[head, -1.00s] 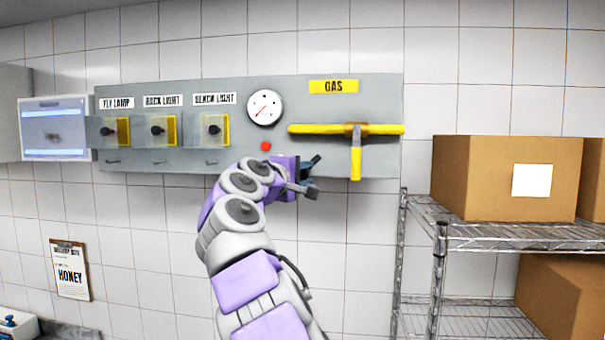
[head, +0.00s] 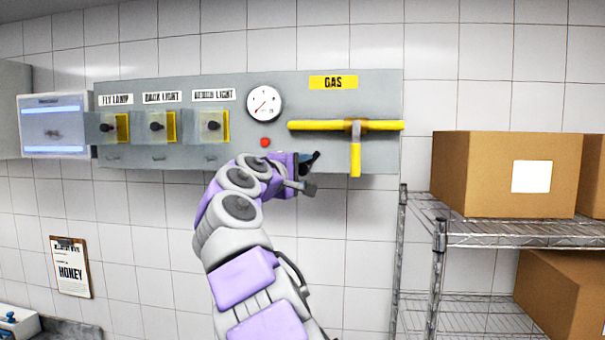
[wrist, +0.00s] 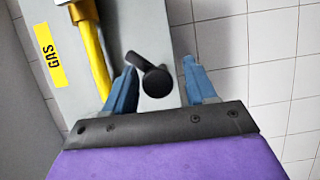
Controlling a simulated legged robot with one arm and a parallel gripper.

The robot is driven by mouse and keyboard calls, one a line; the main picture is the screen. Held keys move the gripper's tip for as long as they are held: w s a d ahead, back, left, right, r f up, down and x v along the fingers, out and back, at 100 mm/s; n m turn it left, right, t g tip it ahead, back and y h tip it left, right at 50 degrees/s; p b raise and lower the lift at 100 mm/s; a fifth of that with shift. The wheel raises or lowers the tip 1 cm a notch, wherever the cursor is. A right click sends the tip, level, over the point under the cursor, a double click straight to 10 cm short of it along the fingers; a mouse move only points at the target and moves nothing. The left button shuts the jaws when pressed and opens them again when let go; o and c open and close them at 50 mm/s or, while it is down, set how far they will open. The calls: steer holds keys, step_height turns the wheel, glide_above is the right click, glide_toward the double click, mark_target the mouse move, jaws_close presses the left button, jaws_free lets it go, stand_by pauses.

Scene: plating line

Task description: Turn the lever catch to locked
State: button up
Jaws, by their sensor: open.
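A black lever handle (wrist: 152,77) stands out from the grey panel in the wrist view, between the two blue fingers of my open gripper (wrist: 159,68). It lies closer to the left finger; I cannot tell whether they touch. In the head view my gripper (head: 308,170) is at the panel's lower edge, left of the yellow gas pipe. A dark handle shape (head: 314,156) shows at its fingertips there, partly hidden by the gripper. No lock marking on it is readable.
The grey panel (head: 380,90) carries a yellow GAS label (head: 333,82), a yellow pipe (head: 385,126), a gauge (head: 264,104), a red button (head: 265,142) and several covered switches (head: 213,126). A wire shelf (head: 500,238) with cardboard boxes (head: 480,175) stands at right.

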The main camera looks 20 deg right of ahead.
steer(key=b+v, duration=0.3)
steer(key=v, duration=1.4)
steer(key=shift+f, duration=0.15)
steer(key=s+d+f+m+g+y+b, duration=0.2)
steer(key=s+d+f+b, duration=0.25)
steer(key=f, duration=0.65)
steer(key=s+d+f+m+g+y+b, duration=0.1)
steer(key=s+d+f+g+y+b, duration=0.3)
steer(key=f, duration=0.7)
steer(key=s+d+f+m+b, duration=0.25)
steer(key=s+f, duration=0.35)
steer(key=f, duration=0.4)
steer(key=s+a+f+g+y+b, duration=0.1)
steer(key=s+a+f+y+b, duration=0.2)
steer(key=f, duration=1)
steer(key=s+a+f+g+y+b, duration=0.2)
steer(key=s+a+f, duration=0.5)
steer(key=s+f, duration=0.5)
steer(key=s+a+f+m+g+y+b, duration=0.1)
steer(key=s+a+f+y+b, duration=0.3)
steer(key=s+f, duration=0.7)
step_height(320, 180, down, 3)
steer(key=shift+a+r+g+b, duration=0.15)
steer(key=shift+a+g+b, duration=0.65)
steer(key=shift+b, duration=0.35)
